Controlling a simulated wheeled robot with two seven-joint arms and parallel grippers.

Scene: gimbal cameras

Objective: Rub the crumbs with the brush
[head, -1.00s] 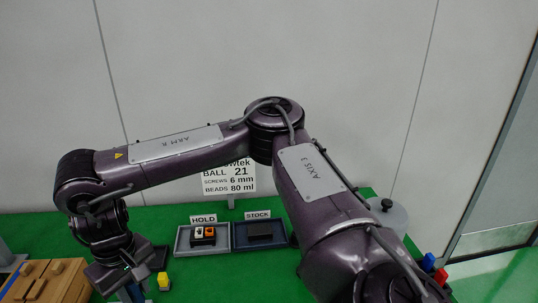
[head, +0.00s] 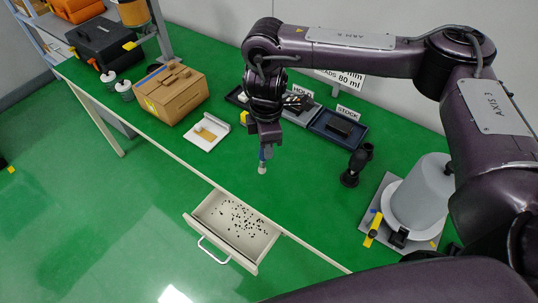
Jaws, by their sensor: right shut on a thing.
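Many small dark crumbs (head: 242,217) lie scattered on the floor of a pulled-out cream drawer (head: 263,262) at the table's front edge. My right gripper (head: 265,147) points down over the green tabletop, behind the drawer. It is shut on the brush (head: 262,166), a small tool with a blue part and a pale tip. The brush hangs roughly upright, apart from the crumbs; I cannot tell whether its tip touches the table. The jaws hide its upper part. My left gripper is not in view.
A brown box (head: 171,92) and a white tray (head: 207,132) stand left. Behind my gripper is a dark blue STOCK tray (head: 337,130). A black blower-like item (head: 354,169) and a grey cylinder (head: 420,190) stand right. The green table between gripper and drawer is clear.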

